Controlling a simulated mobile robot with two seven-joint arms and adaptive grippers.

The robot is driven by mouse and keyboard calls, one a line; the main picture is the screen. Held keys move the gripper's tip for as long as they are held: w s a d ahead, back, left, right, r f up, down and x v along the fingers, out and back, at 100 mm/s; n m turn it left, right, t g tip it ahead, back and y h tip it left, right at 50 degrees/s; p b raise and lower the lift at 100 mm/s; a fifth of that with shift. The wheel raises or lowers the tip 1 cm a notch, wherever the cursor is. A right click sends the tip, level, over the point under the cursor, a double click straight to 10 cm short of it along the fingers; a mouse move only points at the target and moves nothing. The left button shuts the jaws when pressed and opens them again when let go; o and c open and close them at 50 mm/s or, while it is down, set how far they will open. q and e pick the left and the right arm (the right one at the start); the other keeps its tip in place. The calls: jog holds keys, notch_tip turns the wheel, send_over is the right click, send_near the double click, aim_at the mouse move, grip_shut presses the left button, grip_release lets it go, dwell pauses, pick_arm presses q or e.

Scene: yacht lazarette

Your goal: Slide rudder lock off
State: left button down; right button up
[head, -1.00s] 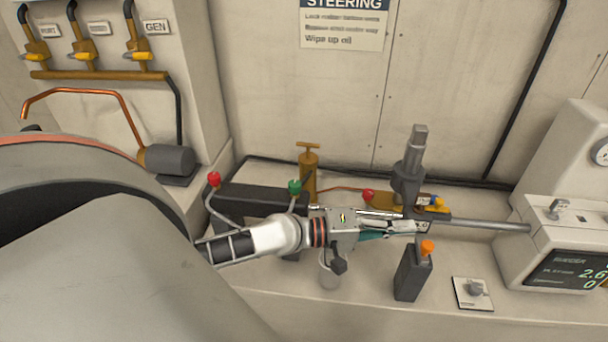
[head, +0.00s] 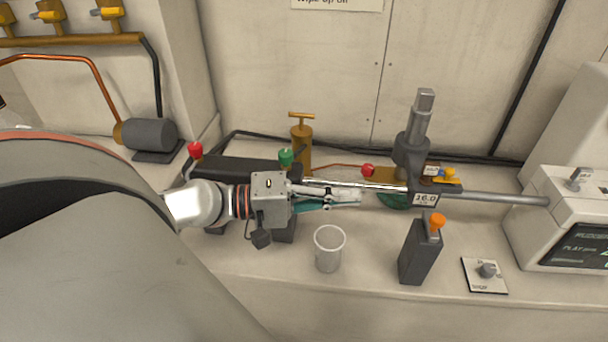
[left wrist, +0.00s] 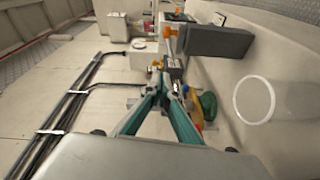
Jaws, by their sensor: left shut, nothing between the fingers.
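A chrome rod and a grey shaft (head: 495,196) run left to right along the bench through a dark upright post (head: 412,150). A label reading 16.0 (head: 425,199) is at the post's foot. Beside it are a small yellow piece (head: 446,174) and a red knob (head: 368,170); I cannot tell which part is the rudder lock. My left gripper (head: 356,198) is shut and empty, just left of the post and along the rod. In the left wrist view its teal fingers (left wrist: 170,84) meet near the post's foot. A green round piece (left wrist: 207,105) lies beside it. My right gripper is out of view.
A clear cup (head: 329,248) stands in front of my gripper. A dark block with an orange top (head: 420,250), a switch plate (head: 485,274) and a display console (head: 572,225) stand to the right. A brass pump (head: 301,145) is behind. The bench front is partly free.

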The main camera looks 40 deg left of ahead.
pick_arm(q)
jog(key=b+v, duration=0.1)
jog(key=v, duration=0.7)
jog(key=shift+s+a, duration=0.2)
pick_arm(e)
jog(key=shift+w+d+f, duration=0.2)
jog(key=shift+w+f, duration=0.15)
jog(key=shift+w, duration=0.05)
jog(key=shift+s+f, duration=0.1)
